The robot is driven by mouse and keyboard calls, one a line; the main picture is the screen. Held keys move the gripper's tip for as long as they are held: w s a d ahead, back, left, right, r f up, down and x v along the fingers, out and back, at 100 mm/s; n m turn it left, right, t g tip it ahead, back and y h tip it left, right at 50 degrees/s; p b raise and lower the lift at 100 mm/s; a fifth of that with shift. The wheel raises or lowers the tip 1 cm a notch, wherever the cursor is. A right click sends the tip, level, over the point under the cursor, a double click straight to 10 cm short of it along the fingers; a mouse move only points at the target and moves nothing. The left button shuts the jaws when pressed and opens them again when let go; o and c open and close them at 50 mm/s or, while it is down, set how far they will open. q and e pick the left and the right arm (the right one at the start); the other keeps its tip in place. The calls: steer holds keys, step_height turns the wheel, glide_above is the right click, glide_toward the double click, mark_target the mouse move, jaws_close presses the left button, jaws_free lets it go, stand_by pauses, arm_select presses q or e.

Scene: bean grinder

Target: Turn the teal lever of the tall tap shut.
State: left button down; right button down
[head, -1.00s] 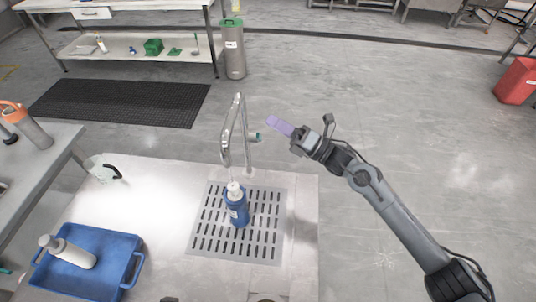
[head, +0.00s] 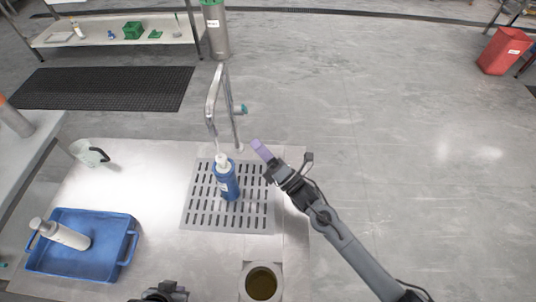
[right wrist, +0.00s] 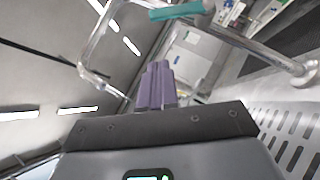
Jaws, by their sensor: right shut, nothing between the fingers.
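The tall metal tap (head: 212,105) rises at the back edge of the grated counter, its spout bent over a blue bottle with a white cap (head: 228,180). Its teal lever (head: 241,109) sticks out to the right of the post. In the right wrist view the teal lever (right wrist: 176,11) lies at the top, beyond the fingertips. My right gripper (head: 259,147) has purple fingers; it is shut and empty, in front of and to the right of the lever, apart from it. The fingers also show in the right wrist view (right wrist: 156,85). My left gripper (head: 160,292) shows only partly at the bottom edge.
A blue tray (head: 68,264) holding a white bottle (head: 60,233) sits at the left. A pitcher (head: 88,152) stands at the counter's back left. A container with dark contents (head: 262,283) is at the front. Open floor lies right of the counter.

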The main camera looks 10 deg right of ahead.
mark_target(245, 109)
arm_select(q)
steer(key=shift+d+f+b, duration=0.1)
steer(key=shift+f+b, duration=0.25)
steer(key=shift+f, duration=0.05)
steer(key=shift+d+f, duration=0.1)
steer(key=shift+f, duration=0.1)
arm_select(e)
steer(key=w+a+r, duration=0.2)
steer(key=w+r, duration=0.2)
steer(key=w, duration=0.2)
steer(key=shift+w+a, duration=0.15)
steer(key=shift+a, duration=0.05)
steer(key=shift+r, duration=0.15)
